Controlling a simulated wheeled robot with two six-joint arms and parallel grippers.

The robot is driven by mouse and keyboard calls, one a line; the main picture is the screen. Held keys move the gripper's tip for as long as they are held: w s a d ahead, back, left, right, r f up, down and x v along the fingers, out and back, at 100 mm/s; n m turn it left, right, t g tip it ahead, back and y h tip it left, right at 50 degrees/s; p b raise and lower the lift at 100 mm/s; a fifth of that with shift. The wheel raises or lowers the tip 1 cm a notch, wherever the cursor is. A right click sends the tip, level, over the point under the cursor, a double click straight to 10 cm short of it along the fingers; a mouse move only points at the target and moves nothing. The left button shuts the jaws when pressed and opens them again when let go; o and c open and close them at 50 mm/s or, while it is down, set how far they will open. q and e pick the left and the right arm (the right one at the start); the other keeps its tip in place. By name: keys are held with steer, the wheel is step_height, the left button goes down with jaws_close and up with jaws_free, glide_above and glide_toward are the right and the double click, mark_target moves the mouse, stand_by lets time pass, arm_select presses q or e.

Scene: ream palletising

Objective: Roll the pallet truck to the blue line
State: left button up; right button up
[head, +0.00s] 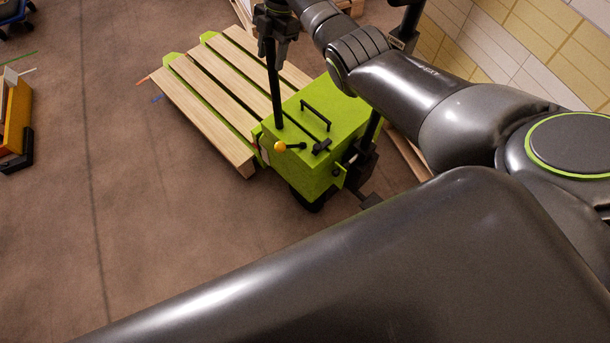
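The green pallet truck (330,155) stands on the brown floor, its forks under a slatted wooden pallet (215,100). Black posts rise from its body, and a lever with a yellow knob (279,146) sits on top. My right gripper (270,33) is at the upper end of the left post (274,85). Dark fingers overlap the dark post, so I cannot tell whether they are closed on it. My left gripper is out of view. A short blue mark (157,98) lies on the floor beside the pallet's left end; I cannot tell whether it is the blue line.
An orange, dark-footed object (15,118) stands at the left edge. A tiled wall (510,45) runs along the upper right. More pale wood shows at the top and behind the truck. The floor (120,200) left of and below the pallet is open. My arm links cover the lower right.

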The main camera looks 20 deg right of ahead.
mark_target(269, 37)
steer(key=shift+o, duration=0.2)
step_height(269, 37, up, 8)
steer(key=p, duration=0.7)
steer(key=shift+f, duration=0.25)
steer(key=shift+r+p, duration=0.35)
steer(key=shift+p, duration=0.05)
steer(key=shift+f, duration=0.15)
